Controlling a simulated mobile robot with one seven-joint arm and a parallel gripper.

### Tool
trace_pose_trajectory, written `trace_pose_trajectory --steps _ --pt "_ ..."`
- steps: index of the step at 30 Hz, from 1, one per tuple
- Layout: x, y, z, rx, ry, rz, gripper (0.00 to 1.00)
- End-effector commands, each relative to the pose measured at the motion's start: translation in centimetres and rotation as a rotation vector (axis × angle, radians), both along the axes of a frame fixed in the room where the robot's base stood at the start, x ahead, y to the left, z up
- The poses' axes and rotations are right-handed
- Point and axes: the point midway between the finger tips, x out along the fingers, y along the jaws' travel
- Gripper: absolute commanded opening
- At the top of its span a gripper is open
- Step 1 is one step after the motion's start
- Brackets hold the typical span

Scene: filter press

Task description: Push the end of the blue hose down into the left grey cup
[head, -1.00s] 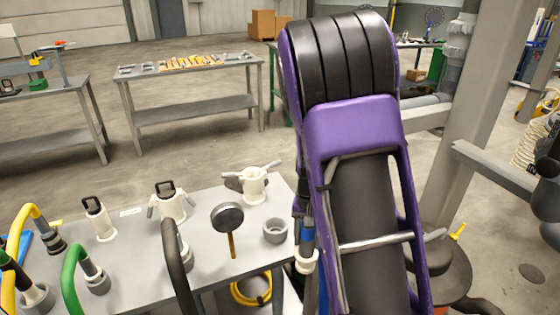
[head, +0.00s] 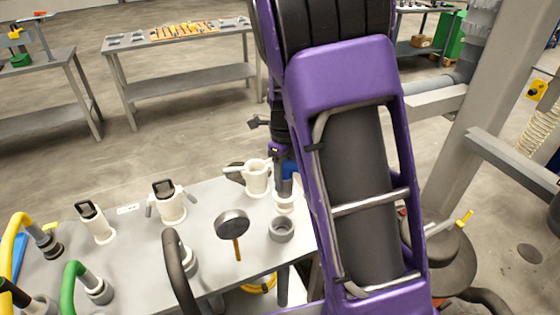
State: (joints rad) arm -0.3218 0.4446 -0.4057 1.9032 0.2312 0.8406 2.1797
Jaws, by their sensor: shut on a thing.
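A grey cup (head: 281,229) stands open and empty on the light grey table, near its right edge. The blue hose (head: 290,168) shows only as a short piece beside my arm. Its end, with a grey sleeve and a white collar (head: 284,203), points down just above and behind the cup, apart from it as far as I can tell. My gripper (head: 281,152) is shut on the hose, above that end. My purple arm hides most of the fingers, the rest of the hose and anything to the right, so I cannot see another empty cup.
A white valve fitting (head: 257,178) is close behind. Black (head: 174,262), green (head: 72,275) and yellow (head: 18,228) hoses arch at the left. A steel post (head: 470,120) rises right.

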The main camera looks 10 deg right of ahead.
Motion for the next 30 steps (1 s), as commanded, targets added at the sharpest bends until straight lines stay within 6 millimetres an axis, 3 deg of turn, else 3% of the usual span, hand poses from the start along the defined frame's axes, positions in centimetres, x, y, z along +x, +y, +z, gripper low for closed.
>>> trace_pose_trajectory --steps 8,21,30 --pt "0.1 0.3 0.2 -0.001 0.001 -0.119 0.0" --pt "0.1 0.3 -5.0 -0.001 0.001 -0.119 0.0" --pt "0.1 0.3 -6.2 -0.001 -0.001 -0.118 0.0"
